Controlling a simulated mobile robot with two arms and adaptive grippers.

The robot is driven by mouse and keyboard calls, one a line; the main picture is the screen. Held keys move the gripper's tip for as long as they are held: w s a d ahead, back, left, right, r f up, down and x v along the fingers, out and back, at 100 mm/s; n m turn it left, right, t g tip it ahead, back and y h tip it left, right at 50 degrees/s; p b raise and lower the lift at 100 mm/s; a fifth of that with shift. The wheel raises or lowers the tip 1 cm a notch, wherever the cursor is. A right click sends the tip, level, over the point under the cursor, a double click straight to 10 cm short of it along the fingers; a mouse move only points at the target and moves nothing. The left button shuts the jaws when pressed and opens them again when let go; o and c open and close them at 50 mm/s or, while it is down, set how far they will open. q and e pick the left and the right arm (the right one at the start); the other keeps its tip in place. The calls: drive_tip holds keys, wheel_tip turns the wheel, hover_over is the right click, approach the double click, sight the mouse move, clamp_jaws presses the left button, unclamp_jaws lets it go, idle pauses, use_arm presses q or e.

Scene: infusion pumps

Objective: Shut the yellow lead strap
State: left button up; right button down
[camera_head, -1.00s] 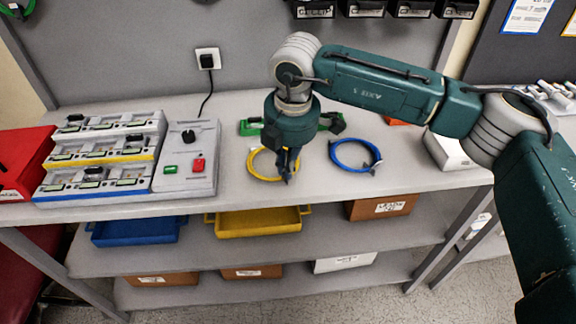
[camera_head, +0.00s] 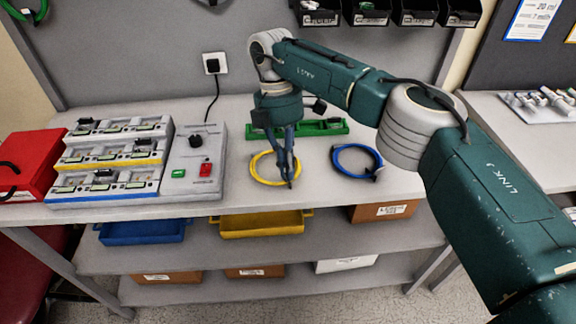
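The yellow lead (camera_head: 262,179) lies coiled as a loop on the grey bench top, near its front edge. My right gripper (camera_head: 290,181) points down at the right side of the loop, with its dark fingers partly covering it. The strap on the yellow lead is hidden or too small to make out. I cannot tell whether the fingers touch the lead or how far apart they are. My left gripper is out of view.
A coiled blue lead (camera_head: 344,172) lies just right of the gripper. A green tray (camera_head: 338,129) is behind. A grey control box (camera_head: 196,160) and racked pumps (camera_head: 100,185) stand left, beside a red case (camera_head: 30,150). Blue and yellow bins (camera_head: 262,232) sit on the shelf below.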

idle(0.4)
drive_tip(key=c, duration=2)
unclamp_jaws()
wheel_tip(320, 180, up, 10)
